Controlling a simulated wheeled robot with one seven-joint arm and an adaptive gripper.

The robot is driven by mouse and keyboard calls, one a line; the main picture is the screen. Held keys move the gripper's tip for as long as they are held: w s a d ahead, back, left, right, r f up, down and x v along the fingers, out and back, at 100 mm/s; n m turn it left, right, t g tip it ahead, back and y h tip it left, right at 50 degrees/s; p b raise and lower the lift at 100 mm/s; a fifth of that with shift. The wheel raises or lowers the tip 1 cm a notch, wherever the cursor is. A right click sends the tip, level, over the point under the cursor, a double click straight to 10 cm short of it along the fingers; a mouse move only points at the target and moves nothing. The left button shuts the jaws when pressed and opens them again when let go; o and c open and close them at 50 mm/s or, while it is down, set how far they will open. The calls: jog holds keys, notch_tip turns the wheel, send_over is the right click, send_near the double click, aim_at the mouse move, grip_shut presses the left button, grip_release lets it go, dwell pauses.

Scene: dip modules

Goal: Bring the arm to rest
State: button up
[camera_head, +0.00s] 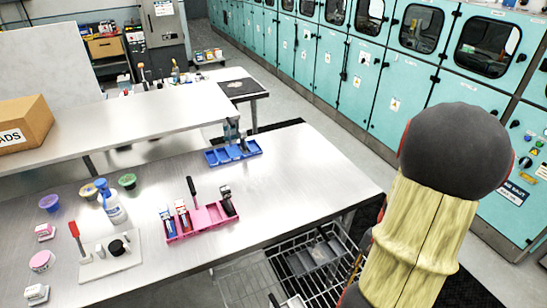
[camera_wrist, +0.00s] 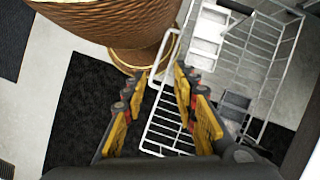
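My gripper (camera_wrist: 160,78) shows in the wrist view with its two yellow and black fingers spread apart. Nothing is between them. It hangs over the floor and beside a white wire rack (camera_wrist: 163,125). In the head view my arm fills the right side, off the right edge of the steel table (camera_head: 310,165). The gripper itself cannot be made out clearly in the head view.
The table holds a pink holder (camera_head: 205,222), a blue tray (camera_head: 222,156), a spray bottle (camera_head: 112,206) and small tubs. The wire rack (camera_head: 300,270) is below the table. Teal cabinets (camera_head: 330,60) line the back right. The table's right part is bare.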

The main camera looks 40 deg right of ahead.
jog(key=w+a+r+n+t+h, duration=0.1)
jog(key=w+a+r+n+h, duration=0.4)
jog(key=w+a+r+n, duration=0.7)
jog(key=w+a+r+n+t, duration=0.1)
jog(key=a+r+n+t, duration=0.3)
jog(key=a+r, duration=0.8)
jog(key=a+t, duration=0.1)
jog(key=a, duration=0.2)
jog(key=shift+w+a+r, duration=0.25)
jog(key=shift+w+r, duration=0.05)
jog(key=shift+w, duration=0.05)
